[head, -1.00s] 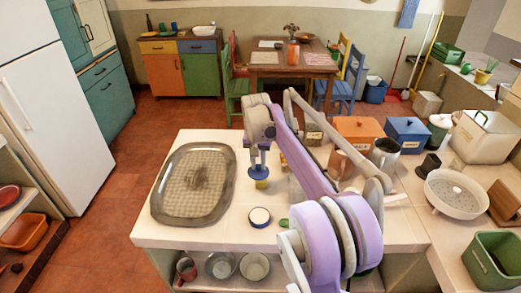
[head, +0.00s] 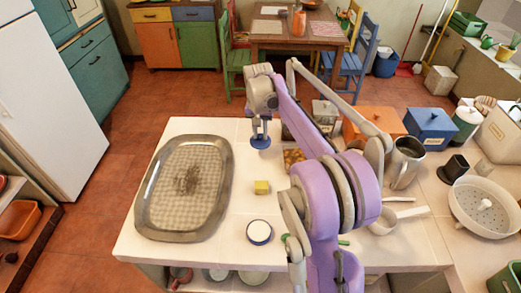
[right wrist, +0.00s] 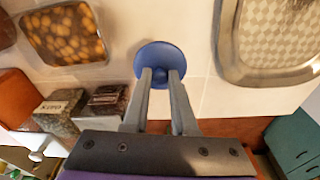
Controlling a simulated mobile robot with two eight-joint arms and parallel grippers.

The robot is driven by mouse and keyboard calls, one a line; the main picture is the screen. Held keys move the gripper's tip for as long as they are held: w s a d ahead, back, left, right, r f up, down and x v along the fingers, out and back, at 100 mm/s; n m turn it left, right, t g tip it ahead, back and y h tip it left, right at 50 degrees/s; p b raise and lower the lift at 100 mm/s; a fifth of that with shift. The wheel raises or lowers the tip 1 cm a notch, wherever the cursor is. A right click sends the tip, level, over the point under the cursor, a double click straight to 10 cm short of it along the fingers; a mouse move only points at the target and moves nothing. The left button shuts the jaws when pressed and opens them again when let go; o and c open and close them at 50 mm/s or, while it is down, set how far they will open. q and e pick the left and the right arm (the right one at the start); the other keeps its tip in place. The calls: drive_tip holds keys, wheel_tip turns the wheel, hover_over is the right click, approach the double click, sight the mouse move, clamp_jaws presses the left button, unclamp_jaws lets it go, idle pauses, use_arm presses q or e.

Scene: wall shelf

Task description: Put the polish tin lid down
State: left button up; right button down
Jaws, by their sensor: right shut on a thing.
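The polish tin lid is a round blue disc (head: 261,142) with a small knob, held flat at the far part of the counter. My right gripper (head: 260,128) comes from above and is shut on its knob. In the right wrist view the lid (right wrist: 160,55) sits at the fingertips (right wrist: 160,76) over pale tiles. I cannot tell whether it touches the counter. A round tin with a white top and dark blue rim (head: 259,232) stands near the front edge. My left gripper is not in view.
A large oval metal tray (head: 147,205) lies left of the lid. A yellow block (head: 261,187) sits in front of it. A patterned amber piece (head: 293,157) lies to its right. Orange (head: 374,127) and blue (head: 430,125) boxes stand farther right. Bare counter lies between tray and block.

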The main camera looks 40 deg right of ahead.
sight(260, 137)
wheel_tip(260, 137, down, 3)
drive_tip(key=shift+s+a+f, duration=0.1)
drive_tip(key=shift+f, duration=2.25)
drive_tip(key=shift+f, duration=0.15)
drive_tip(key=c, duration=0.7)
unclamp_jaws()
drive_tip(key=shift+r, duration=0.3)
drive_tip(key=r, duration=0.7)
drive_tip(key=a+r, duration=0.1)
drive_tip(key=r, duration=0.3)
drive_tip(key=shift+s+r, duration=0.35)
drive_tip(key=shift+s, duration=0.05)
